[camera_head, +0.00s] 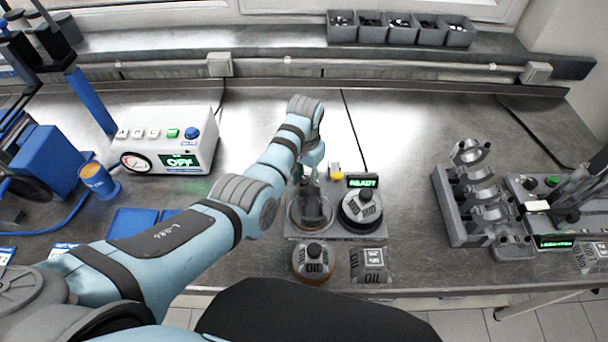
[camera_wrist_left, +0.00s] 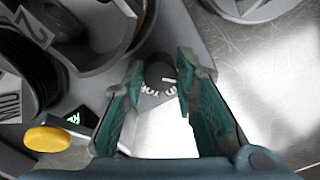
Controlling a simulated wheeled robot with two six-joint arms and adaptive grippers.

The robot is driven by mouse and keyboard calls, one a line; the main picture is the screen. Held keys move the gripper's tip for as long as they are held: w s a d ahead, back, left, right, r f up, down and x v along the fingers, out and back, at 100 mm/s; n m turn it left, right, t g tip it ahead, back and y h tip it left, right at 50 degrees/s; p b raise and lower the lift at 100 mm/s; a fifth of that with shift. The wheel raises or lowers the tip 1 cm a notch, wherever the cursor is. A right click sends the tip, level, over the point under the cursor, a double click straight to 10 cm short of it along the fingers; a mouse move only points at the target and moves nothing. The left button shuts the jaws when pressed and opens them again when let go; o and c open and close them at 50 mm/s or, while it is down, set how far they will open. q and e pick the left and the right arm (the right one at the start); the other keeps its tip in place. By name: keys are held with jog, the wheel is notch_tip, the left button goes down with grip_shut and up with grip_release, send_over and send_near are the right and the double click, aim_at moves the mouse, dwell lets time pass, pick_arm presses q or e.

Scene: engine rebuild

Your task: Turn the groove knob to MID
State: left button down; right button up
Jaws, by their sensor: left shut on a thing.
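The groove station (camera_head: 292,233) is a grey base on the bench with two round places, a yellow button and a green READY display (camera_head: 362,182). My left gripper (camera_head: 312,207) reaches down over its left side and hides the knob in the head view. In the left wrist view the groove knob (camera_wrist_left: 158,71) is small, round and dark, with a white pointer mark. It stands between the fingertips of my left gripper (camera_wrist_left: 163,78), which is shut on it. White letters beside the knob are partly covered, so I cannot tell its setting. My right gripper is not in view.
The yellow button (camera_wrist_left: 47,139) lies close to the left finger. A round unit (camera_head: 361,208) with a grey top fills the station's right side. A white gauge box (camera_head: 165,140) is left; a grey bearing rack (camera_head: 455,220) is right.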

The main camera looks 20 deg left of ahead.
pick_arm(q)
jog(key=m, duration=0.4)
jog(key=shift+w, duration=0.1)
jog(key=m, duration=0.4)
jog(key=shift+m, duration=0.3)
jog(key=shift+d, duration=0.1)
jog(key=c, duration=1.5)
grip_release()
jog(key=shift+o, duration=1.1)
jog(key=shift+w+f, duration=0.15)
